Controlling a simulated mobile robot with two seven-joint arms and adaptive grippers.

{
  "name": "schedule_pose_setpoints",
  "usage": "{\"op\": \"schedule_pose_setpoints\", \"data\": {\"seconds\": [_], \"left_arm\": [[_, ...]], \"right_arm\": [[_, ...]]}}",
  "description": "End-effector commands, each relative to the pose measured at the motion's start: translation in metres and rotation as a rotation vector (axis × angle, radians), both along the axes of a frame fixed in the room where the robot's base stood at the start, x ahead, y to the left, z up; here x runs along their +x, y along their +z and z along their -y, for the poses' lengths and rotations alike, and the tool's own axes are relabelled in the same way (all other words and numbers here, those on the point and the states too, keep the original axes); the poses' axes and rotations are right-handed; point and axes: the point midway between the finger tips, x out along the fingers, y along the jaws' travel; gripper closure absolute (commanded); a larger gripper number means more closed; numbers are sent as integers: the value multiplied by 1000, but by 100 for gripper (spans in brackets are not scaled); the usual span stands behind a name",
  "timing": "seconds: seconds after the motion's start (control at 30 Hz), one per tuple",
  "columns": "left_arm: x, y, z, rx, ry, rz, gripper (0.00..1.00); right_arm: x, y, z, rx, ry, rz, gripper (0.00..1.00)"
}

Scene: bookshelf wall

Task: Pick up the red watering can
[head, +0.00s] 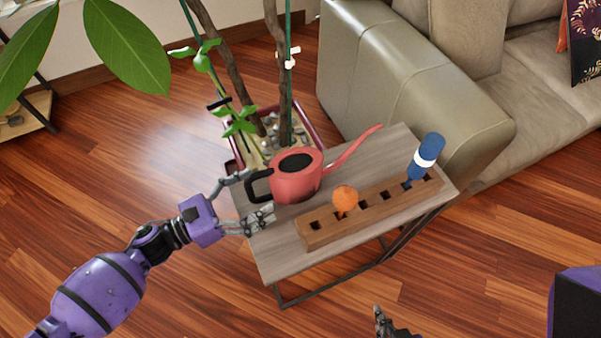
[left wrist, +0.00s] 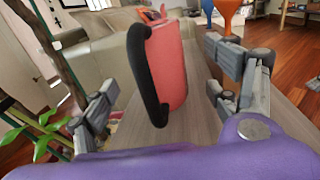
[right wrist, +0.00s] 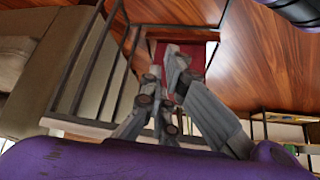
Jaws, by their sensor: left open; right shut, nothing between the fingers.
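The red watering can (head: 300,183) stands upright on the small side table (head: 285,258). Its black handle faces my left arm and its spout points to the upper right. In the left wrist view the can (left wrist: 168,65) is straight ahead, its black handle between the two spread fingers with gaps on both sides. My left gripper (head: 250,203) is open at the handle, one finger on each side. My right gripper (head: 383,322) is shut and empty, low at the bottom edge of the head view, away from the can; it also shows in the right wrist view (right wrist: 172,80).
A wooden block with holes (head: 375,206) lies beside the can, holding an orange-topped item (head: 345,198) and a blue-and-white item (head: 427,156). A potted plant (head: 240,124) stands behind the table. A sofa (head: 400,75) is at the upper right. Open floor lies in front.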

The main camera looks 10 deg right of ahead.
Motion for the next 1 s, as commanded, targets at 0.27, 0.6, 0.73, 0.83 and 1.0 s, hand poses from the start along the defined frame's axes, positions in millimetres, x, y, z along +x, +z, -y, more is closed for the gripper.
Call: {"op": "schedule_pose_setpoints", "data": {"seconds": [0.27,0.6,0.73,0.83,1.0], "left_arm": [[17,0,33,-4,2,-1,19],[30,-4,60,-2,4,-5,19],[29,-5,60,-3,4,-5,19],[29,-5,60,-3,4,-5,28],[29,-4,60,-3,4,-5,51]], "right_arm": [[-5,6,1,-2,-3,-7,100],[-12,5,5,-7,-4,-21,100],[-12,5,5,-7,-4,-20,100],[-11,6,5,-7,-4,-18,100],[-8,7,5,-7,-3,-12,100]]}}
